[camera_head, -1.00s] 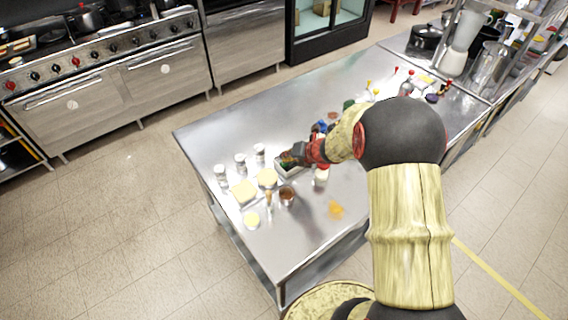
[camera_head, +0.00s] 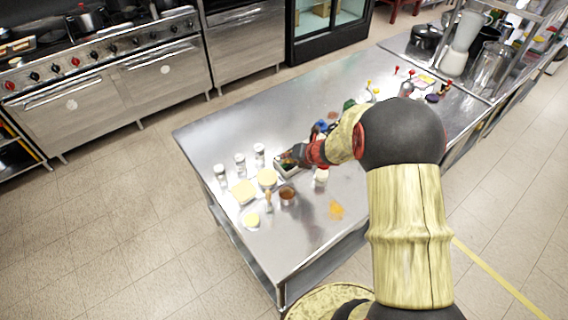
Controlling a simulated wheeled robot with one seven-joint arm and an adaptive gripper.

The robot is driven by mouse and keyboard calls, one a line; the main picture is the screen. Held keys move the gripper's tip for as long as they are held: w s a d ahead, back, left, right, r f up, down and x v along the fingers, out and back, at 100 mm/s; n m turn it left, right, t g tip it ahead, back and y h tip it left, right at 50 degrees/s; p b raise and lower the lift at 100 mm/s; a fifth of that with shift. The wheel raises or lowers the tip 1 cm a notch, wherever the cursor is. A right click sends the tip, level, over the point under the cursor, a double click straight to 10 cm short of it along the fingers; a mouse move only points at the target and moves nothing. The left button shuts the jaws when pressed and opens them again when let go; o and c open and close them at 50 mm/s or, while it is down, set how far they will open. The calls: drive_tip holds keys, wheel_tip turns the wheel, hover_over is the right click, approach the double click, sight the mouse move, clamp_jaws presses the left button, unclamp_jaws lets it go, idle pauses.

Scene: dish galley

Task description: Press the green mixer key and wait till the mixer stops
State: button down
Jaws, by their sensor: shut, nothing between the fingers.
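My gripper (camera_head: 291,158) is shut and empty over the metal table. Its tips are at a small pale box (camera_head: 281,171) with a dark top and a bit of green on it. The fingers cover part of the box, and I cannot tell whether they touch it. I cannot make out for sure which thing is the mixer or whether the green bit is its key. A white blender-like machine (camera_head: 455,61) stands at the back right, far from my gripper.
Several small jars stand left of the box, one of them here (camera_head: 240,161). Pale yellow slabs (camera_head: 243,192), a brown cup (camera_head: 287,195) and an orange patch (camera_head: 336,209) lie nearer. The left part of the metal table (camera_head: 205,135) is clear.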

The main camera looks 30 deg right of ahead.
drive_tip(key=shift+r, duration=0.15)
drive_tip(key=shift+r+p, duration=0.75)
drive_tip(key=shift+p, duration=0.05)
wheel_tip(320, 180, up, 5)
drive_tip(key=p, duration=0.4)
idle(0.8)
